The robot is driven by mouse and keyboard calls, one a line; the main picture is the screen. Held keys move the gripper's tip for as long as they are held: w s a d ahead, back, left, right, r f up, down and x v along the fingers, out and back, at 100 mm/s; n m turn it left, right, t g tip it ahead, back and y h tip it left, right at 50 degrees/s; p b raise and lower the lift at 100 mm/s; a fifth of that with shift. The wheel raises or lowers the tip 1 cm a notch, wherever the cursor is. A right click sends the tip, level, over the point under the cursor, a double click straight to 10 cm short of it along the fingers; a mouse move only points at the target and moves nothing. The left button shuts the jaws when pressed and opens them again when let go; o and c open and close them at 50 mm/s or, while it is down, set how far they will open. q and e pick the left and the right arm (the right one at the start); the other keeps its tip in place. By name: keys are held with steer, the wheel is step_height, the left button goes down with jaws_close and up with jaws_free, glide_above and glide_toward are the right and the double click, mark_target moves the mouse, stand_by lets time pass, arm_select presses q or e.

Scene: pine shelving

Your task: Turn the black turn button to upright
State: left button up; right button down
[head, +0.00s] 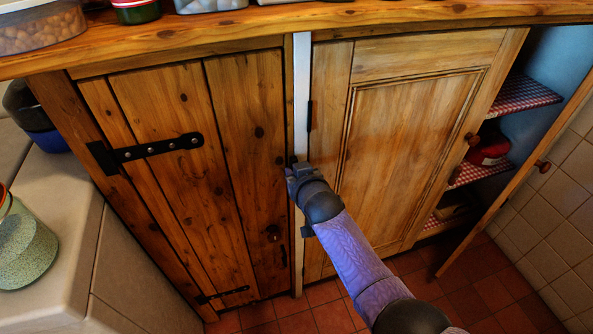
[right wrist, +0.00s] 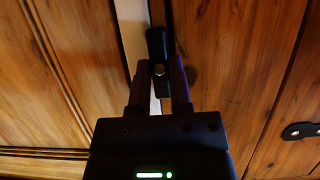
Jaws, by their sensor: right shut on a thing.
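The black turn button (right wrist: 156,45) is a small dark bar with a round pin, at the edge of the left plank door beside the pale strip between the doors. In the right wrist view its long side runs roughly along that strip. My right gripper (right wrist: 159,70) is shut on it, with one finger on each side. In the head view my right gripper (head: 293,170) is at the strip and covers most of the button. The plank door (head: 235,130) is shut. My left gripper is in neither view.
A panelled pine door (head: 410,150) stands right of the strip. Further right, an open door (head: 520,185) shows shelves with checked cloth. A wooden top (head: 400,15) with jars overhangs the doors. A tiled counter (head: 75,180) is at the left. Red floor tiles lie below.

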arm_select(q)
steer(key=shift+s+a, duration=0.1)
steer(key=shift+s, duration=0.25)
arm_select(e)
steer(key=c, duration=0.5)
jaws_free()
steer(key=shift+c, duration=0.2)
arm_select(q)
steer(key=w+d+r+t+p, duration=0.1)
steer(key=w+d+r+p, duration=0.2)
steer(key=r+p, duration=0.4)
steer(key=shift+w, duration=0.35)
arm_select(e)
steer(key=v, duration=1)
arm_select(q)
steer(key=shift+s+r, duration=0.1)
